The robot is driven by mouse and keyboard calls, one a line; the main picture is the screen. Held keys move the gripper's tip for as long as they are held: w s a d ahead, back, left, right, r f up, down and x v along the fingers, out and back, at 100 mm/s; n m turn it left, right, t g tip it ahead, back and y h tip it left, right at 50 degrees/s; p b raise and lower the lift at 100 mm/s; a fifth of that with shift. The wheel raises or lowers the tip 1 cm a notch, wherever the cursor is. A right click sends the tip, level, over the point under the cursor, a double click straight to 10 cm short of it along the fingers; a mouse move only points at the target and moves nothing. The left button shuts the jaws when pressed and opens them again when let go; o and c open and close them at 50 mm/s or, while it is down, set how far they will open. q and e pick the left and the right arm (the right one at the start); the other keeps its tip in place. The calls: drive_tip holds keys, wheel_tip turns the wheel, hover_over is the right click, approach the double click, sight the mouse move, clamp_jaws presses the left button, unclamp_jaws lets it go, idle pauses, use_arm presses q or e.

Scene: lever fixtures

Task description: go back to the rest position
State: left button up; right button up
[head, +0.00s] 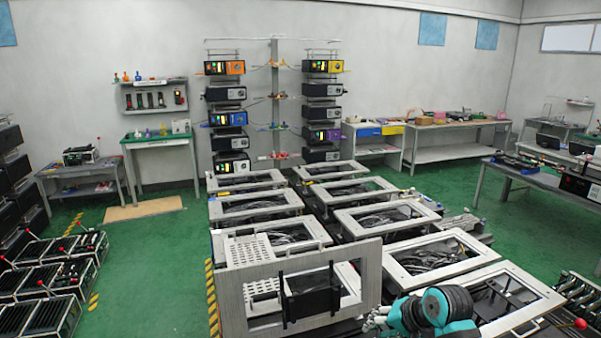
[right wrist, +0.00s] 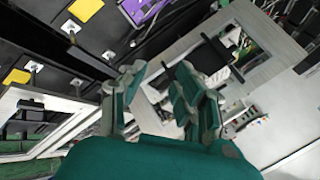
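My right gripper shows at the bottom right of the head view (head: 378,318), low in front of the lever fixtures, with teal and dark arm parts behind it. In the right wrist view its two grey-and-teal fingers (right wrist: 160,78) stand apart, and I see nothing held between them. A grey fixture frame with an upright panel (head: 235,295) stands left of the gripper in the head view. A black box-like part (head: 312,295) is mounted in that panel's opening. My left gripper is not in view.
Two rows of grey-framed fixtures (head: 425,255) fill the middle. Racks with red-knobbed levers (head: 50,275) stand at the left. A red knob (head: 580,324) is close to my right arm. A workbench (head: 540,178) stands at right. Green floor (head: 150,255) is free at left.

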drive_tip(key=s+f+n+g+h, duration=0.1)
drive_tip(key=s+f+n, duration=0.1)
drive_tip(key=s+f, duration=0.45)
drive_tip(key=s+f+n+h, duration=0.1)
drive_tip(key=s+f+n, duration=0.15)
drive_tip(key=s, duration=0.65)
drive_tip(key=s+d+f+n+g+h, duration=0.1)
drive_tip(key=s+n, duration=0.1)
drive_tip(key=s, duration=0.8)
drive_tip(key=s+d+f+n+g+h, duration=0.1)
drive_tip(key=s+f+n, duration=0.1)
drive_tip(key=s, duration=0.8)
wheel_tip(320, 180, down, 32)
drive_tip(key=b, duration=0.8)
drive_tip(key=s+d+f+g+b, duration=0.1)
drive_tip(key=s+f+b, duration=0.2)
drive_tip(key=s+f, duration=0.6)
drive_tip(key=s+d+f+g+b, duration=0.1)
drive_tip(key=s+d+f+b, duration=0.1)
drive_tip(key=s+f, duration=0.6)
wheel_tip(320, 180, down, 6)
drive_tip(key=shift+s+f+b, duration=0.2)
drive_tip(key=shift+s+b, duration=0.2)
drive_tip(key=shift+b, duration=0.35)
